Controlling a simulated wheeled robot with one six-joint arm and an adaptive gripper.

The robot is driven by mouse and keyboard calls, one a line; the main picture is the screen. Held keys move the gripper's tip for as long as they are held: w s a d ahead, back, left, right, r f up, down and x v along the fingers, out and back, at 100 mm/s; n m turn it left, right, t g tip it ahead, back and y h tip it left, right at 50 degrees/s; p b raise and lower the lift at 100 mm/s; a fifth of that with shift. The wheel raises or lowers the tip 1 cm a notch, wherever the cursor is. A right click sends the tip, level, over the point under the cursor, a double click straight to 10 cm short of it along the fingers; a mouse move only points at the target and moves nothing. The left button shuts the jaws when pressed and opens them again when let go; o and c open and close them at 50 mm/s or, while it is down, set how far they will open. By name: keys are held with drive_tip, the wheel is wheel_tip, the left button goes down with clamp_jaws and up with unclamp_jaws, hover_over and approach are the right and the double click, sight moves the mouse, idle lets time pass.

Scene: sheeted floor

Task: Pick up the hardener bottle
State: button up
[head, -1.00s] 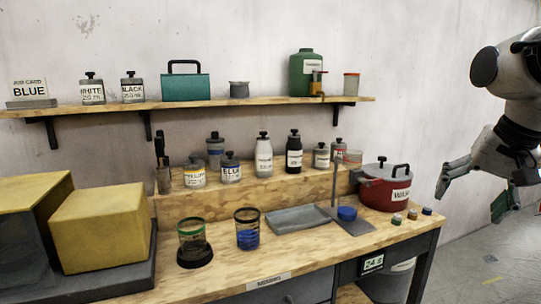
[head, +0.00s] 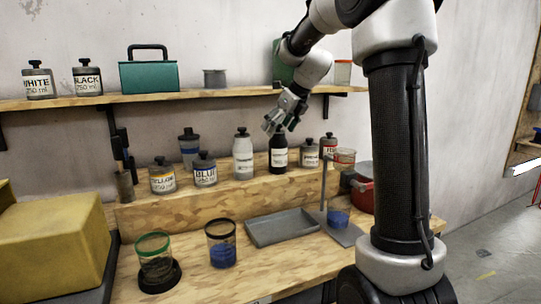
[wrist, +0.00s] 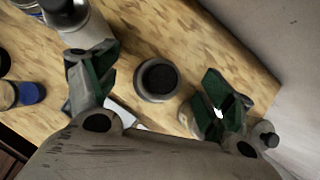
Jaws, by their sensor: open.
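My gripper (head: 279,124) is open above the lower step of the bench, directly over a dark bottle with a white label (head: 279,158). In the wrist view a round dark cap with a grey shoulder (wrist: 157,80) sits between my two open green-padded fingers, apart from both; it appears to be that bottle seen from above. A white bottle with a dark cap (head: 243,158) stands just left of it and also shows at the upper left of the wrist view (wrist: 85,30). The lettering on both labels is too small to read, so I cannot tell which is the hardener.
A wooden shelf (head: 200,92) runs close behind my gripper. A grey tray (head: 282,229) and glass cups (head: 221,245) are on the bench below.

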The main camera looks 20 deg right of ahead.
sight(274, 138)
drive_tip(key=x, duration=0.5)
drive_tip(key=shift+f, duration=0.15)
drive_tip(key=shift+s, duration=0.1)
clamp_jaws()
